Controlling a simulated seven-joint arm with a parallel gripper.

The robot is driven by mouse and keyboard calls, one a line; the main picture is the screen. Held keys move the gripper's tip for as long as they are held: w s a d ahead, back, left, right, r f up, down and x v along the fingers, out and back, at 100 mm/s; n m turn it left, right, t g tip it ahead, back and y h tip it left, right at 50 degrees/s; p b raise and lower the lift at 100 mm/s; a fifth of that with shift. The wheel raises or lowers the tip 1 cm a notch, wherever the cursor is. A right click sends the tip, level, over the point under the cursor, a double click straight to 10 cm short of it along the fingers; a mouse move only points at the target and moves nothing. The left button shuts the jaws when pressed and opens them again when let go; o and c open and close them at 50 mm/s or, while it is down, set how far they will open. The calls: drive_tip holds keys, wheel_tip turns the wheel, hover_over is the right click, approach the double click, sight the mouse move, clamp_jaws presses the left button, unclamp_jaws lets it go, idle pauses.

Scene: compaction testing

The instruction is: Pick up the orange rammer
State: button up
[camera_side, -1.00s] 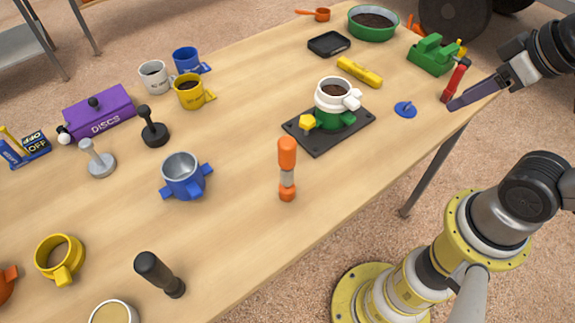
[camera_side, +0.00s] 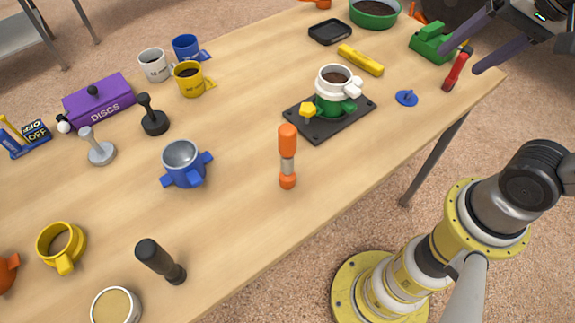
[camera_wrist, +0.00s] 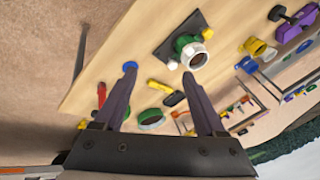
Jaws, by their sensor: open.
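The orange rammer (camera_side: 288,142) stands upright near the table's front edge in the side view, with an orange top, a grey middle and an orange foot. My gripper (camera_side: 478,47) is at the upper right of the side view, well apart from the rammer, above the far right end of the table. Its two long dark fingers are spread with nothing between them. In the wrist view my gripper (camera_wrist: 158,70) is also open and empty. I cannot make out the orange rammer in the wrist view.
A black plate (camera_side: 300,124) with a green and white mould stands behind the rammer. A blue mould (camera_side: 184,165) is to its left and a dark rammer (camera_side: 160,262) is front left. A red tool (camera_side: 458,70) and a green block (camera_side: 431,44) lie near my gripper.

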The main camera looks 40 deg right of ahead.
drive_tip(key=w+a+r+m+g, duration=0.1)
drive_tip(key=w+a+r+m, duration=0.3)
drive_tip(key=w+m, duration=0.15)
drive_tip(key=m+g, duration=0.2)
drive_tip(key=g, duration=0.2)
hover_over(287, 148)
drive_tip(key=w+d, duration=0.1)
drive_tip(key=w, duration=0.1)
wheel_tip(287, 148, down, 7)
drive_tip(key=shift+d+f, duration=0.1)
drive_tip(key=shift+d, duration=0.05)
drive_tip(key=shift+f, duration=0.3)
drive_tip(key=f, duration=1.3)
drive_tip(key=shift+s+f, duration=0.1)
drive_tip(key=shift+s, duration=0.1)
clamp_jaws()
